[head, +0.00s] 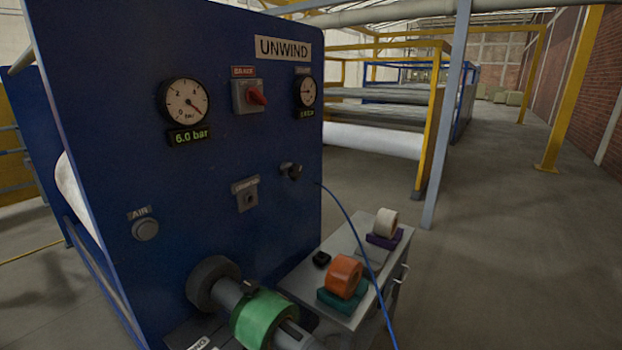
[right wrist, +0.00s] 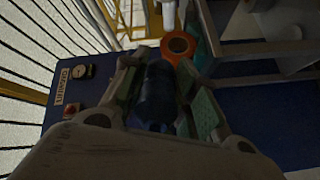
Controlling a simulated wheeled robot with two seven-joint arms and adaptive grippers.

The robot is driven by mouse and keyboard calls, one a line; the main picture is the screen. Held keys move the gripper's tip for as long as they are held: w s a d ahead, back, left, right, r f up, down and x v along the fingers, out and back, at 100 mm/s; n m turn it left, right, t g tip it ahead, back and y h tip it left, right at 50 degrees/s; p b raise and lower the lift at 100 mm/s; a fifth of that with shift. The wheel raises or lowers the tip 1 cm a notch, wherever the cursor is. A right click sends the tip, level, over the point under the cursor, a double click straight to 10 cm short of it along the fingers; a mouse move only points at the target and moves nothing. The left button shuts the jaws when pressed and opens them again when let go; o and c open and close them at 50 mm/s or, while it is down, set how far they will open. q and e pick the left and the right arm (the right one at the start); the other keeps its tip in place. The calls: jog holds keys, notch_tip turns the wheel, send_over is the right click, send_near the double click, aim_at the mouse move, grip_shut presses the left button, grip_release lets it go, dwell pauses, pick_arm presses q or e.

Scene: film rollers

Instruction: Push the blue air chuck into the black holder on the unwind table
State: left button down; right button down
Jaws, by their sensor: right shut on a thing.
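The blue air chuck (right wrist: 157,92) is a dark blue, rounded body between the two pale-green-padded fingers of my right gripper (right wrist: 160,82) in the right wrist view. The gripper is shut on it; its lower end is in shadow. The black holder (head: 322,258) is a small black block on the left part of the grey unwind table (head: 300,272) in the head view. The holder cannot be made out in the right wrist view. Neither gripper shows in the head view, and my left gripper is in no view.
A blue hose (head: 364,245) crosses in front of the table. An orange roll (head: 344,275) on a teal block and a white roll (head: 385,222) on a purple block stand on it. The blue unwind panel (head: 110,130) and a shaft with a green roll (head: 262,318) are at left.

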notch_tip(320, 180, down, 12)
jog(key=w+r, duration=0.6)
jog(key=w, duration=0.4)
jog(key=shift+w+d+r, duration=0.2)
jog(key=shift+w+r, duration=0.15)
jog(key=shift+r, duration=0.05)
jog(key=shift+w+r, duration=0.1)
dwell(0.6)
